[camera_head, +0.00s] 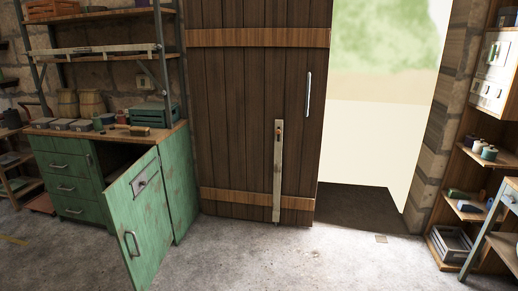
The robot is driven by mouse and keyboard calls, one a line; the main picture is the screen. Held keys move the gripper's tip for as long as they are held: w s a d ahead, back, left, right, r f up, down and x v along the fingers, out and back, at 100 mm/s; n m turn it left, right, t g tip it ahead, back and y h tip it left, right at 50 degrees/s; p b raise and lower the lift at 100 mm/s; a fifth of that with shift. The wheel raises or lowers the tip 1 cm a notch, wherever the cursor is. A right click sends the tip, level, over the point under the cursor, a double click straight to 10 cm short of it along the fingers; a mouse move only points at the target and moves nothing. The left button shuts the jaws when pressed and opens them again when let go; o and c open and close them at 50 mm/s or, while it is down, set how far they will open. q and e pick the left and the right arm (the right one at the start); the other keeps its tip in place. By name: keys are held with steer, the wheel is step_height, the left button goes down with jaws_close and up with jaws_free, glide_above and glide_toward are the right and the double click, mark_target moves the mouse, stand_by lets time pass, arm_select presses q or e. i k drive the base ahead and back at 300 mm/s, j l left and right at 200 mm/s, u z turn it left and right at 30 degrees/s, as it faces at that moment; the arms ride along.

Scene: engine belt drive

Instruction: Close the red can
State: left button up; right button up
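I cannot make out a red can in the head view. Several small round cans or jars (482,149) stand on the right shelf, pale and dark, too small to tell more. Small items, one a dark spool or jar (121,117), sit on the green workbench (176,185) at the left. Neither of my grippers is in view.
The green cabinet door (140,215) stands open into the room. A dark wooden door (245,110) is at the middle, beside a bright open doorway (375,140). A wooden shelf (470,165) and a grey crate (450,243) are at the right. The concrete floor (300,260) ahead is clear.

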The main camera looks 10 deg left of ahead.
mark_target(121, 118)
steer(key=i+u, duration=0.45)
steer(key=i, duration=0.15)
steer(key=i+l+u, duration=0.2)
steer(key=i+u, duration=0.25)
steer(key=i, duration=0.15)
steer(key=i+j+u, duration=0.3)
steer(key=i+u, duration=0.3)
steer(key=i, duration=0.2)
steer(key=i+j, duration=0.4)
